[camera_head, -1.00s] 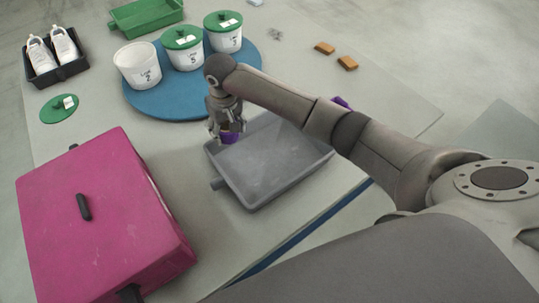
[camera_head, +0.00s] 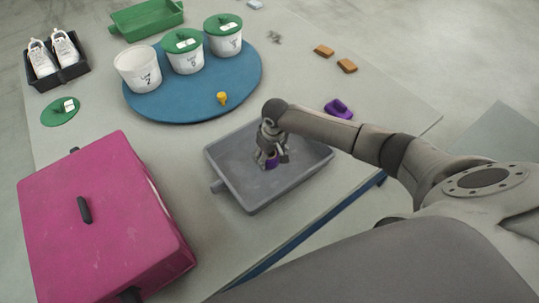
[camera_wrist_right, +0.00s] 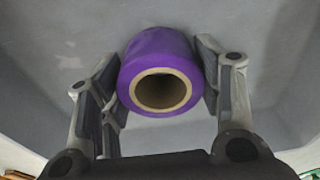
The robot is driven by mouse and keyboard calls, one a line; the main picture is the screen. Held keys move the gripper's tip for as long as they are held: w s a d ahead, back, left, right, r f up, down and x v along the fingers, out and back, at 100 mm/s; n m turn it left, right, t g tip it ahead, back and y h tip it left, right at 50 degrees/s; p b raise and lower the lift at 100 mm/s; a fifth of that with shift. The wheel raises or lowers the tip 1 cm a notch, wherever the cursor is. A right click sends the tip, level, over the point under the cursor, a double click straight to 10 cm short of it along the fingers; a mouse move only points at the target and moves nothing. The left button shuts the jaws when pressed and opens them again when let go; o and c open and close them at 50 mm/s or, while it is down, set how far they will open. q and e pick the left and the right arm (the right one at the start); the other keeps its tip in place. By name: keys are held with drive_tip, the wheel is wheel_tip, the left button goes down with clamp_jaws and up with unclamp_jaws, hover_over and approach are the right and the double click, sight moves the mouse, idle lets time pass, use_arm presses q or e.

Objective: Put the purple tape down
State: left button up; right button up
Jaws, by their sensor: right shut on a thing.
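My right gripper (camera_head: 270,160) is shut on the purple tape (camera_head: 271,161), over the inside of the grey tray (camera_head: 232,192). In the right wrist view the purple tape (camera_wrist_right: 160,62) is a roll with a brown cardboard core. It sits between the two fingers of the right gripper (camera_wrist_right: 160,85), with the grey tray floor (camera_wrist_right: 60,50) behind it. I cannot tell whether the roll touches the tray floor. My left gripper is not in view.
A pink box (camera_head: 100,215) with a black handle stands left of the tray. Behind are a blue round mat (camera_head: 150,105) with white buckets (camera_head: 139,72) and a small yellow item (camera_head: 222,98). A purple object (camera_head: 339,109) lies right of the tray, near two orange-brown blocks (camera_head: 347,66).

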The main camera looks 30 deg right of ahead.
drive_tip(key=shift+f, duration=0.15)
drive_tip(key=o, duration=1.1)
drive_tip(key=shift+f, duration=0.1)
drive_tip(key=shift+c, duration=0.2)
wheel_tip(320, 180, up, 12)
drive_tip(key=s+p, duration=0.1)
drive_tip(key=shift+s, duration=0.2)
drive_tip(key=shift+d, duration=0.1)
